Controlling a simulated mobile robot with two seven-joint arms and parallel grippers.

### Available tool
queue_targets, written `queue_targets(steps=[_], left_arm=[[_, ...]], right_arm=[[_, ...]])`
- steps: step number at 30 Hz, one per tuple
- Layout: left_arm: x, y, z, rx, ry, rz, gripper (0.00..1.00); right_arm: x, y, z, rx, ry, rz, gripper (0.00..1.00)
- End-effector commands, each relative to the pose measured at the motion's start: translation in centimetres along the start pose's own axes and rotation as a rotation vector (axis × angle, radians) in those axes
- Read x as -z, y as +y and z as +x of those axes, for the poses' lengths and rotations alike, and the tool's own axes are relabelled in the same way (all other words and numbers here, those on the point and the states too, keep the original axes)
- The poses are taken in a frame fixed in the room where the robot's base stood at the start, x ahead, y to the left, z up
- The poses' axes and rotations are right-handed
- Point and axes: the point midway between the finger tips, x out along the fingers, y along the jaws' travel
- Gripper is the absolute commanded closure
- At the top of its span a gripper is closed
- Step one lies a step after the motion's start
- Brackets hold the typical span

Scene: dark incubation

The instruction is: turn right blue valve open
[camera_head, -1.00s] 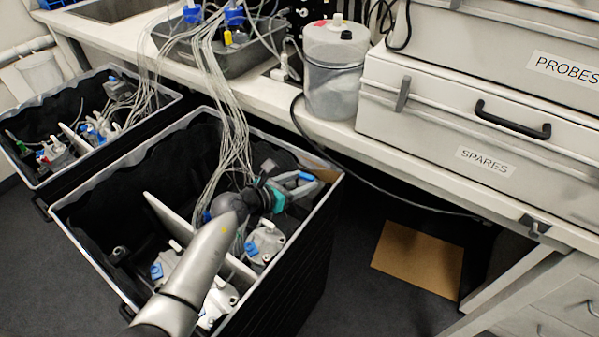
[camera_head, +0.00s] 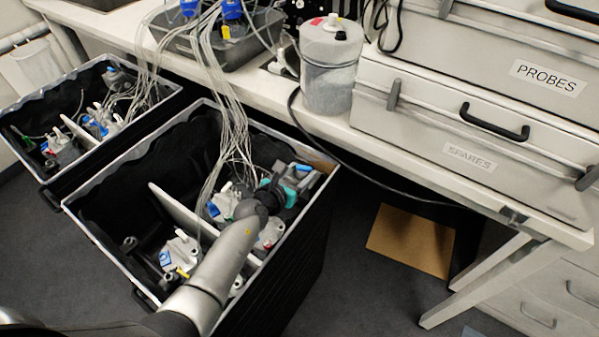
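A blue valve handle (camera_head: 305,168) sits on a grey body at the right corner of the near black bin. My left gripper (camera_head: 290,192), with teal parts, is inside this bin, close to and just below that handle. Whether it touches the handle, and whether its fingers are open, I cannot tell; the wrist covers them. Other white units with blue parts are in the bin: one left of my wrist (camera_head: 222,203) and one nearer the front (camera_head: 178,252). Two blue parts stand at the tubing on the bench, a left one (camera_head: 189,7) and a right one (camera_head: 232,9). My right gripper is not in view.
The near bin has a pale rim (camera_head: 120,245) and a white divider (camera_head: 182,212). Thin clear tubes (camera_head: 222,95) hang into it from the grey bench tray (camera_head: 235,55). A second bin (camera_head: 30,175) stands left. A white bench (camera_head: 390,155) carries a jar (camera_head: 330,75) and cases.

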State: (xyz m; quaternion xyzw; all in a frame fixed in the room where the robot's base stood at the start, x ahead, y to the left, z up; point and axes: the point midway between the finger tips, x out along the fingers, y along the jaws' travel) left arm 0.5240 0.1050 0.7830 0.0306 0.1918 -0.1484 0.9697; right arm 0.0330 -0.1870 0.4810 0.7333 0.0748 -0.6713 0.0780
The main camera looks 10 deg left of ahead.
Motion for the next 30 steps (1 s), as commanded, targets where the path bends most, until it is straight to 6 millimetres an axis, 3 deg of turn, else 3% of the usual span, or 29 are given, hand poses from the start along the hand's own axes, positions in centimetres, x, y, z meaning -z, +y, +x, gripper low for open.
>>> queue_targets(steps=[5, 17, 30], left_arm=[[0.0, 0.0, 0.0, 0.001, 0.001, 0.000, 0.20], [0.0, 0.0, -1.1, 0.001, 0.003, -0.001, 0.20], [-0.1, 0.0, -9.1, 0.002, 0.005, 0.001, 0.20]], right_arm=[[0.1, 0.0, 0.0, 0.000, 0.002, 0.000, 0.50], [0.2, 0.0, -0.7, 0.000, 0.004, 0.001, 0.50], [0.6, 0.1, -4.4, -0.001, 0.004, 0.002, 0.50]])
